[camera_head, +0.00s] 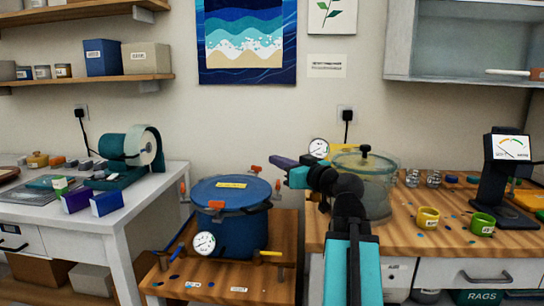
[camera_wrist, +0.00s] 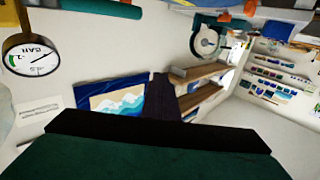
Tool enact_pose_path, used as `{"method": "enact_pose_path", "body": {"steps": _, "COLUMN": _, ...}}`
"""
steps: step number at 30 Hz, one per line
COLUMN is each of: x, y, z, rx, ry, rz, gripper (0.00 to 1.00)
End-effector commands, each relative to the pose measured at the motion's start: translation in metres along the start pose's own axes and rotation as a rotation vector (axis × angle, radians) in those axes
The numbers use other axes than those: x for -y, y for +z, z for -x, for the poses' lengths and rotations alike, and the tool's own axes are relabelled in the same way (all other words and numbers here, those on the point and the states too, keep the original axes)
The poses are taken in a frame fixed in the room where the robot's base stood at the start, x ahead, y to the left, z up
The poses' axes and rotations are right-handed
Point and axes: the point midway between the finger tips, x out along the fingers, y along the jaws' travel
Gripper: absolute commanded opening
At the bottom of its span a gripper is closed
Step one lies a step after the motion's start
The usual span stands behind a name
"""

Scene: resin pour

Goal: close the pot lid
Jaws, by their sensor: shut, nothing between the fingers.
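The blue pot (camera_head: 238,235) stands on a low wooden stand at the lower centre of the head view. Its round blue lid (camera_head: 212,188), with a yellow label, lies over the top of the pot and looks level. Orange-tipped clamps (camera_head: 256,169) stand around the rim. Whether the lid is latched cannot be told. A pressure gauge (camera_head: 204,243) is on the pot's front. My gripper (camera_head: 281,161) is shut and empty, to the right of the lid and higher in the picture, apart from it. The pot is not clearly visible in the wrist view.
A clear chamber (camera_head: 376,205) with a black knob stands on the right bench, behind my arm. Yellow and green cups (camera_head: 428,218) are farther right. The left white table (camera_head: 150,190) holds a teal tape dispenser. The wooden stand (camera_head: 215,285) is partly bare in front.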

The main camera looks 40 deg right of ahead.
Motion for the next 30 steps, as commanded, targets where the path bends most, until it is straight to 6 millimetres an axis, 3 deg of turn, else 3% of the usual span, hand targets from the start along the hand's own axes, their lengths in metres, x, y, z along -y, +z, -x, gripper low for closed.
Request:
{"method": "enact_pose_path", "body": {"steps": 12, "x": 0.002, "y": 0.021, "z": 0.031, "rx": -0.001, "ry": -0.002, "rz": 0.002, "gripper": 0.00}}
{"method": "enact_pose_path", "body": {"steps": 30, "x": 0.002, "y": 0.029, "z": 0.049, "rx": -0.001, "ry": -0.004, "rz": 0.001, "gripper": 0.00}}
